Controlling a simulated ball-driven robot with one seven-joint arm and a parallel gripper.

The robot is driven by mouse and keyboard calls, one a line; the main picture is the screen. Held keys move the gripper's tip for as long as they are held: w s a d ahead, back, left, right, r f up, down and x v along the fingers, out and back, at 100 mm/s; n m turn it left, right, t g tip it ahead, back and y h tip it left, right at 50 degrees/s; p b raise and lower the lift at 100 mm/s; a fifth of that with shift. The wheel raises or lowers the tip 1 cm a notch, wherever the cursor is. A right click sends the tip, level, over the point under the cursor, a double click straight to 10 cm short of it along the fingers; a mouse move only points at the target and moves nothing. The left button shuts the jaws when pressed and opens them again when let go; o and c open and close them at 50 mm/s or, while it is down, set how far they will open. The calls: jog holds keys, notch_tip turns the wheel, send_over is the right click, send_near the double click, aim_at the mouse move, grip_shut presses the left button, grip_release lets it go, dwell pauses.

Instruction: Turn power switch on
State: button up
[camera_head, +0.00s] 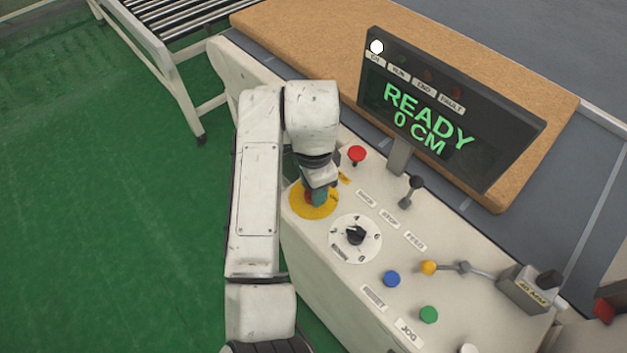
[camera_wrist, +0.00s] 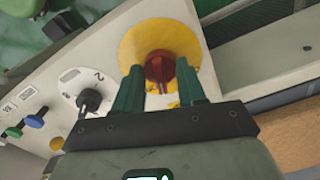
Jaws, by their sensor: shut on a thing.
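The power switch is a red rotary knob (camera_wrist: 160,66) on a round yellow plate (camera_wrist: 148,42). In the head view the yellow plate (camera_head: 301,205) sits at the panel's upper left, and my gripper covers most of the knob. My gripper (camera_wrist: 160,78) is over the plate with its two green fingers on either side of the knob, shut on it. In the head view my gripper (camera_head: 317,196) points down at the plate. The display (camera_head: 428,118) reads "READY 0 CM", and a white lamp (camera_head: 376,47) at its upper left is lit.
A black selector dial (camera_head: 355,235) is beside the yellow plate. A red button (camera_head: 356,154), a black lever (camera_head: 411,190), a blue button (camera_head: 391,279) and a green button (camera_head: 429,314) are also on the panel. A roller conveyor (camera_head: 180,22) stands at the back left.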

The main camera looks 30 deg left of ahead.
jog(key=m+p, duration=0.1)
jog(key=m, duration=0.4)
jog(key=shift+m, duration=0.3)
dwell(0.4)
jog(key=o, duration=1.1)
jog(key=shift+c, duration=0.2)
notch_tip(320, 180, up, 11)
jog(key=shift+p, duration=0.45)
jog(key=shift+f, duration=0.15)
